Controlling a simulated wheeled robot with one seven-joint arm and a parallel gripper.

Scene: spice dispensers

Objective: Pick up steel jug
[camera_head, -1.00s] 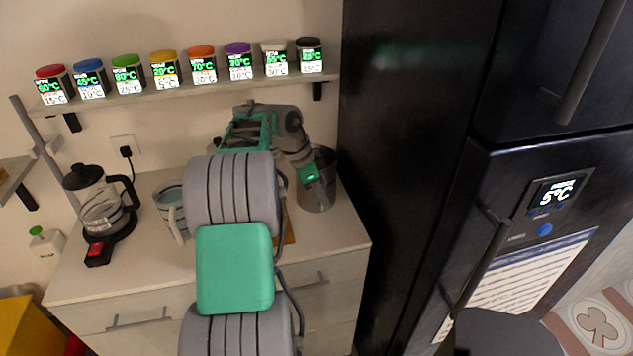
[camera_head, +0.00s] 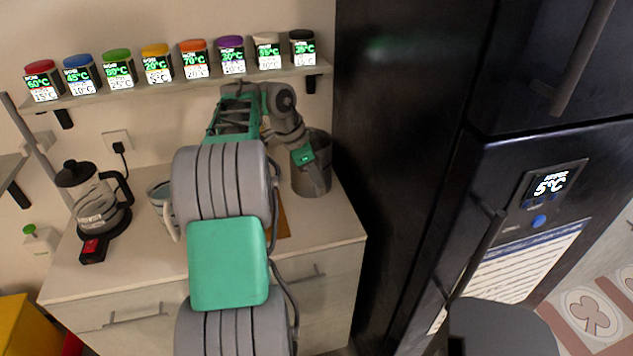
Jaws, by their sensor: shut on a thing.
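The steel jug (camera_head: 313,178) is a grey metal cylinder at the right end of the counter, beside the black fridge. It stands close to upright and seems slightly raised off the counter, though the gap under it is hard to see. My gripper (camera_head: 305,162) reaches down at the jug's upper left rim and is shut on it. The fingertips are mostly hidden by the jug and by the green part of my wrist.
A coffee maker (camera_head: 96,200) and a partly hidden striped mug (camera_head: 162,197) stand on the counter (camera_head: 90,280) to the left. A shelf (camera_head: 185,82) with several coloured-lid spice jars runs above. The fridge (camera_head: 405,150) stands close on the right.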

